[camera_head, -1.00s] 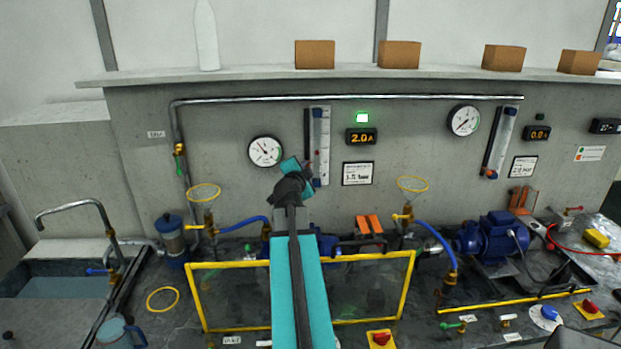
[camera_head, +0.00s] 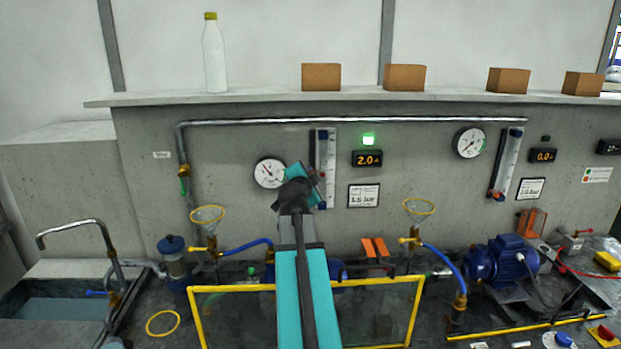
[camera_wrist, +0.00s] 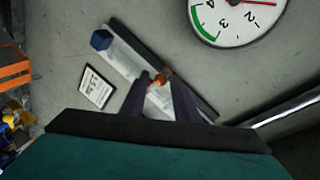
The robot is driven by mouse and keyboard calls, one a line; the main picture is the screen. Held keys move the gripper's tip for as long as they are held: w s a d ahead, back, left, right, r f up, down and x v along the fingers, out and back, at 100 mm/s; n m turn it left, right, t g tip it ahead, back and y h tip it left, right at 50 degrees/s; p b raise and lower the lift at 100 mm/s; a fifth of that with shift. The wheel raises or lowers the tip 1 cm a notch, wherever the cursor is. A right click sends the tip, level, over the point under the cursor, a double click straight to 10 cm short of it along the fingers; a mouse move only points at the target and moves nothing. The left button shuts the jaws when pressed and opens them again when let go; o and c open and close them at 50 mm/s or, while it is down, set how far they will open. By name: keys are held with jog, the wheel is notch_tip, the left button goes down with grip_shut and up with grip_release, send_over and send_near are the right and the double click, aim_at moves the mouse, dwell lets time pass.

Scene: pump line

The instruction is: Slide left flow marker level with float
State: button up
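The left flow meter (camera_head: 325,160) is an upright pale scale with a dark strip, on the grey wall right of the left gauge. My gripper (camera_head: 310,185) is in front of its lower part and hides some of it. In the wrist view the meter runs diagonally, with a blue end block (camera_wrist: 101,40). A small orange piece (camera_wrist: 161,76) shows on it near the fingertips; I cannot tell whether it is the marker or the float. The fingers of my gripper (camera_wrist: 163,84) are apart, on either side of that piece's line; contact is not clear.
The left gauge (camera_head: 270,172) is close left of my gripper. A label card (camera_head: 363,195) and a lit display (camera_head: 367,158) are to the right. Yellow-rimmed funnels (camera_head: 208,215) and a yellow-framed clear panel (camera_head: 420,310) stand below. A pipe (camera_head: 350,121) runs above.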

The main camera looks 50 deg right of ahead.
jog(key=shift+o, duration=0.4)
jog(key=shift+a, duration=0.1)
jog(key=b+v, duration=1.1)
jog(key=v, duration=0.2)
jog(key=shift+s+a, duration=0.15)
jog(key=shift+a, duration=0.1)
dwell(0.6)
jog(key=shift+r, duration=0.15)
dwell(0.5)
notch_tip(320, 180, up, 21)
jog(key=p, duration=2.1)
jog(key=shift+r+p, duration=0.45)
jog(key=shift+r, duration=0.05)
